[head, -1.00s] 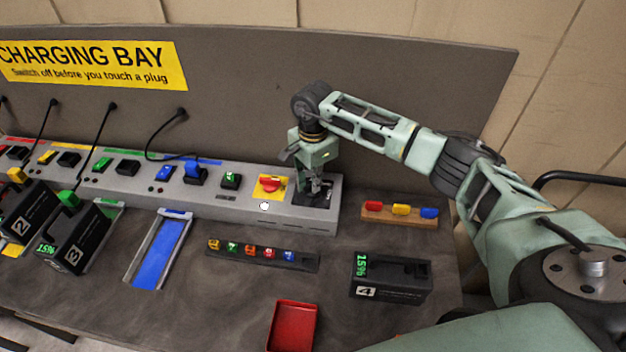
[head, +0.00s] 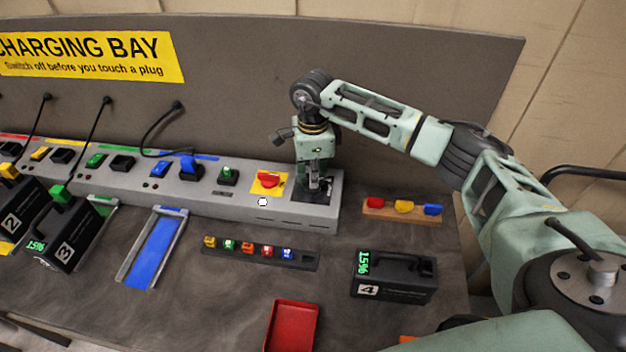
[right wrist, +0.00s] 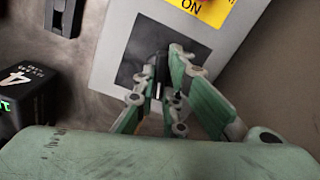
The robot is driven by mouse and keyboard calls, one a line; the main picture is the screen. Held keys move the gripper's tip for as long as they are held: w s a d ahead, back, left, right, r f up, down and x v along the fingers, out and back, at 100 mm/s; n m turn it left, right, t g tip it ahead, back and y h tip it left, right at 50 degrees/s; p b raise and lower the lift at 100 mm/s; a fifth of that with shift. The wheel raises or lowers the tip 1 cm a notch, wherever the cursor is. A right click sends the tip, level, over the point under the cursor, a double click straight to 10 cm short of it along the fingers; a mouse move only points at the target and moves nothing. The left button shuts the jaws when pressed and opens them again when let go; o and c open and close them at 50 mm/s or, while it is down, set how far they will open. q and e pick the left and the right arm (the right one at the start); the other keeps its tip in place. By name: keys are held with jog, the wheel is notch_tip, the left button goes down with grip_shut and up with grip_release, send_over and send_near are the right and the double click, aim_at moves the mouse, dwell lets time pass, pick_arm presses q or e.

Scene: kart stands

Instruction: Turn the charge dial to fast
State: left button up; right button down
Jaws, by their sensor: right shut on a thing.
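The charge dial (right wrist: 161,62) sits on a black square plate (right wrist: 128,58) at the right end of the grey charger rail. In the head view the plate (head: 326,196) is mostly covered by my right gripper (head: 316,188), which points down onto it. In the right wrist view the fingers of my right gripper (right wrist: 160,90) are closed around the dark dial. The fingers hide most of the dial, so its pointer and the fast mark cannot be read. My left gripper is not in view.
A red switch (head: 268,180) on a yellow plate sits just left of the dial. Battery 4 (head: 395,277), a red tray (head: 293,325), a strip of coloured plugs (head: 262,251) and a wooden block with coloured pieces (head: 402,210) stand in front. The back panel rises close behind.

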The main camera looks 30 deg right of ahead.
jog(key=shift+m+b, duration=0.75)
jog(key=shift+m, duration=0.95)
jog(key=c, duration=1.8)
grip_release()
jog(key=shift+r, duration=0.15)
notch_tip(320, 180, up, 12)
jog(key=shift+f, duration=0.1)
